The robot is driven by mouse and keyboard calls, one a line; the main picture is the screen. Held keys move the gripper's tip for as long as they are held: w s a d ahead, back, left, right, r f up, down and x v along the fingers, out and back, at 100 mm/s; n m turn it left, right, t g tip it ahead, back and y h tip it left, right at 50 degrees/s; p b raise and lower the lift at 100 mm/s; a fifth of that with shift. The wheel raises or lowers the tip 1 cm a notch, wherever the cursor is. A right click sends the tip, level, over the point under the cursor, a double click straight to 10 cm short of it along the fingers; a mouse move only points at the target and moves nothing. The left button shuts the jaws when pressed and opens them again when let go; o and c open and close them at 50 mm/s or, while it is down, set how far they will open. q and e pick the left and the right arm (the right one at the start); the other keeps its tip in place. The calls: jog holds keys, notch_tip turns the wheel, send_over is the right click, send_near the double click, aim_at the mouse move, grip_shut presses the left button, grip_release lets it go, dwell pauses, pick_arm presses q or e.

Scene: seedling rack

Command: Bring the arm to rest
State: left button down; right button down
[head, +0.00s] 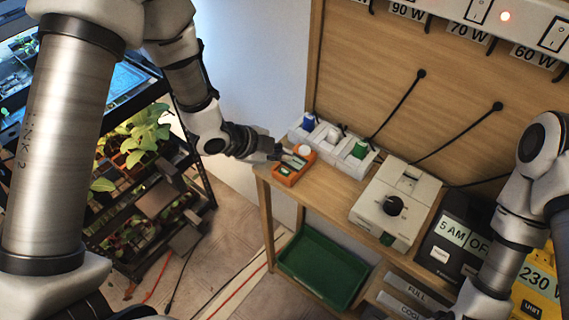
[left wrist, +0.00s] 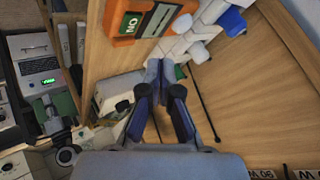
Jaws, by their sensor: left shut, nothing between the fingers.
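My left gripper (head: 283,156) is at the left end of the wooden bench, close beside an orange device (head: 293,166). In the left wrist view the left gripper (left wrist: 158,68) has its fingertips together with nothing between them.
A white socket strip (head: 333,146) with blue, white and green plugs lies behind the orange device. A beige box with a black knob (head: 385,208) stands to the right. A green tray (head: 322,268) sits below the bench. A rack of seedlings (head: 140,190) stands at left.

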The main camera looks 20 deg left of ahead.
pick_arm(q)
notch_tip(320, 180, up, 3)
jog(key=shift+f+p, duration=0.1)
jog(key=shift+p, duration=0.65)
jog(key=shift+s+f, duration=0.1)
jog(key=shift+f, duration=0.2)
jog(key=s+a+f+n+g+y+b, duration=0.1)
jog(key=s+a+f+n+y+b, duration=0.1)
jog(key=s+f+n, duration=0.5)
jog(key=s+a+f+n+g+y+b, duration=0.1)
jog(key=s+a+f+n+g+b, duration=0.2)
jog(key=f, duration=0.8)
jog(key=s+a+f+n+g+y+b, duration=0.2)
jog(key=s+f+n, duration=0.5)
jog(key=s, duration=0.8)
notch_tip(320, 180, down, 2)
jog(key=shift+a+f+y, duration=0.15)
jog(key=shift+a+y, duration=0.35)
jog(key=shift+a, duration=0.45)
jog(key=shift+w, duration=0.1)
